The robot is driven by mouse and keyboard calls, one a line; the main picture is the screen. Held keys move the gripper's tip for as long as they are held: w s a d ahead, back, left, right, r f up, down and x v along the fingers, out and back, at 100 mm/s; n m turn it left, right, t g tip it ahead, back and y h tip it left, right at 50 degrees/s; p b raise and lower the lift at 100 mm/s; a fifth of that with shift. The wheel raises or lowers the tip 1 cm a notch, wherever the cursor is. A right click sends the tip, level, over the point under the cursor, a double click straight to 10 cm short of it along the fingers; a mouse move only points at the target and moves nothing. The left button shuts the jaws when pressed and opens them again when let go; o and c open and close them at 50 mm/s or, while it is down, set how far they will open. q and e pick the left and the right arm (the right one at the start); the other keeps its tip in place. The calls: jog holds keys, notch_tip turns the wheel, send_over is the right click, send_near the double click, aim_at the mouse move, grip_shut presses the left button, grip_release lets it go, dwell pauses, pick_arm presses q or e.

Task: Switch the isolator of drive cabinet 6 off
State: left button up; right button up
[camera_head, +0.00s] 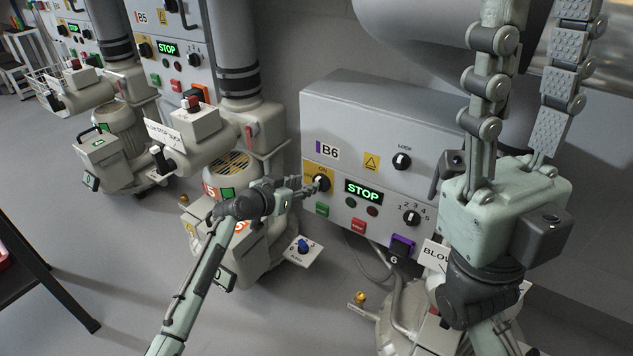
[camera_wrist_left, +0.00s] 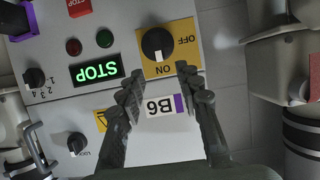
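Drive cabinet B6 (camera_head: 385,125) is a grey box with a purple mark beside its label. Its isolator (camera_head: 321,182) is a black knob on a yellow ON/OFF plate. In the left wrist view, which shows the panel upside down, the knob (camera_wrist_left: 157,44) has its white pointer towards ON. My left gripper (camera_head: 312,186) is in front of the knob; in the wrist view its fingers (camera_wrist_left: 160,82) are apart, with the knob just beyond their tips and nothing held. My right gripper (camera_head: 528,70) is raised at the right with its fingers apart and empty, tips near the top edge.
A green STOP display (camera_head: 363,191), a lock knob (camera_head: 402,161), push buttons and a numbered selector (camera_head: 411,217) share the panel. A blower (camera_head: 405,310) stands below. Cabinet B5 (camera_head: 165,50) and other blowers are to the left.

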aim_at(317, 180)
pick_arm(q)
jog(key=b+x, duration=0.1)
jog(key=x, duration=0.4)
jog(key=shift+w+f+b, duration=0.15)
jog(key=shift+w+b, duration=0.05)
jog(key=shift+b, duration=0.2)
grip_shut()
